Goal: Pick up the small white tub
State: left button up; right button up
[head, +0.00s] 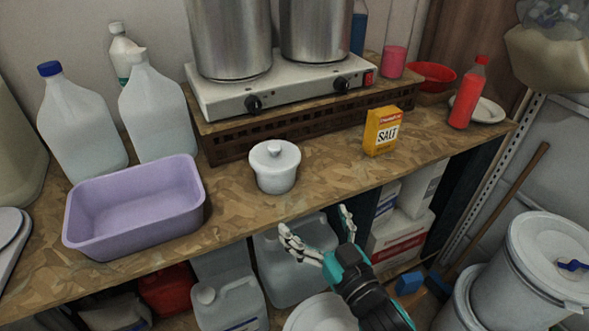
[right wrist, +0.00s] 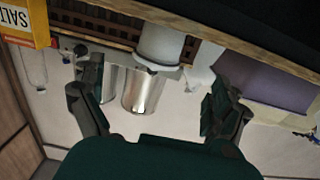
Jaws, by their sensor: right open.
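The small white tub (head: 275,168) with a knobbed lid stands upright on the wooden worktop, in front of the hot plate, in the head view. It also shows upside down in the right wrist view (right wrist: 160,45), at the top middle beyond the fingers. My right gripper (head: 318,228) is open and empty, in front of the worktop's front edge and to the lower right of the tub. It is apart from the tub. In the right wrist view its two fingers (right wrist: 158,95) are spread wide. My left gripper is not in view.
A lilac basin (head: 135,243) stands left of the tub, and a yellow salt box (head: 381,131) to its right. Behind it, a hot plate (head: 215,102) with two steel pots sits on a wooden crate. Jugs and buckets fill the space below the worktop.

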aim_at(285, 180)
jog(key=x, duration=0.3)
jog(key=p+x, duration=0.1)
jog(key=x, duration=0.3)
jog(key=p+x, duration=0.1)
jog(key=x, duration=0.3)
jog(key=shift+s+r, duration=0.1)
jog(key=shift+r, duration=0.2)
jog(key=shift+w+a+f, duration=0.1)
jog(key=shift+w+a, duration=0.15)
jog(key=shift+w, duration=0.25)
jog(key=shift+w+a, duration=0.15)
jog(key=shift+w, duration=0.15)
jog(key=p+x, duration=0.1)
jog(key=x, duration=0.2)
jog(key=shift+w+a+f, duration=0.1)
jog(key=shift+w+a, duration=0.15)
jog(key=shift+w+a+f, duration=0.15)
jog(key=shift+w+a, duration=0.05)
jog(key=shift+w, duration=0.25)
jog(key=shift+s, duration=0.1)
jog(key=shift+c, duration=0.9)
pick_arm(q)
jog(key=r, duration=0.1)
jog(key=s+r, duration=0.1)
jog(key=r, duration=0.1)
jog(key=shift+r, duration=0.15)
pick_arm(e)
jog(key=c, duration=0.7)
jog(key=shift+d, duration=0.1)
